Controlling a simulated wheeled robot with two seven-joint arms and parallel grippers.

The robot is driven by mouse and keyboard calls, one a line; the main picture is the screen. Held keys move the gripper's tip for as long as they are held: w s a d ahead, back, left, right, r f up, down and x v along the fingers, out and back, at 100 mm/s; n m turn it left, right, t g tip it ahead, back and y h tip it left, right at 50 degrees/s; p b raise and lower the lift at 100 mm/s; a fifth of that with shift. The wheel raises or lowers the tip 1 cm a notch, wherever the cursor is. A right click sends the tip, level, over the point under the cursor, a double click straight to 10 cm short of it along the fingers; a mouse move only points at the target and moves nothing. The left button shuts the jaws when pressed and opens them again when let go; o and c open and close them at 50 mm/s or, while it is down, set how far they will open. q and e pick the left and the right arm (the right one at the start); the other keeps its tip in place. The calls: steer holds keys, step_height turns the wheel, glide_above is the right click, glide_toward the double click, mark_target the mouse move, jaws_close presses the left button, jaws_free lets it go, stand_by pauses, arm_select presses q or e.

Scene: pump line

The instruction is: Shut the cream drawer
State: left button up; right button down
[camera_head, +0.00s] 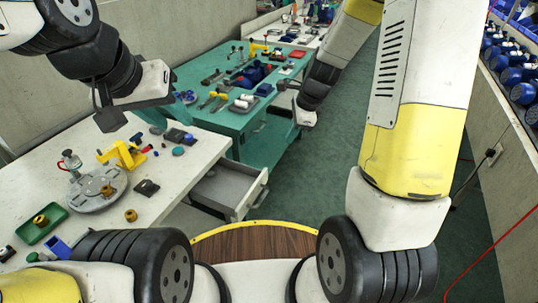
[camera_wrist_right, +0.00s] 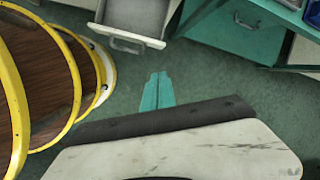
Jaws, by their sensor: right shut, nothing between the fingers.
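The cream drawer (camera_head: 228,187) is pulled out from under the pale worktable, its grey inside empty. Its front with the bar handle faces right in the head view. In the right wrist view the drawer (camera_wrist_right: 138,14) and its handle show at the top. My right gripper (camera_head: 303,121) is up and right of the drawer in the head view, apart from it. In the right wrist view its teal-looking fingers (camera_wrist_right: 157,77) are together and empty, over the floor below the handle.
The pale table (camera_head: 190,183) carries a round grey fixture (camera_head: 97,199), a yellow clamp (camera_head: 122,154), a green tray (camera_head: 41,222) and small parts. A teal bench (camera_head: 232,119) with tools stands behind. Green floor lies free right of the drawer.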

steer(key=w+a+f+m, duration=0.2)
steer(key=f, duration=0.8)
steer(key=w+a+f+m+g, duration=0.1)
steer(key=w+a+f+m, duration=0.2)
steer(key=f, duration=0.8)
steer(key=shift+m, duration=0.3)
steer(key=shift+a, duration=0.1)
steer(key=w+a, duration=0.8)
steer(key=a, duration=0.5)
steer(key=shift+a, duration=0.4)
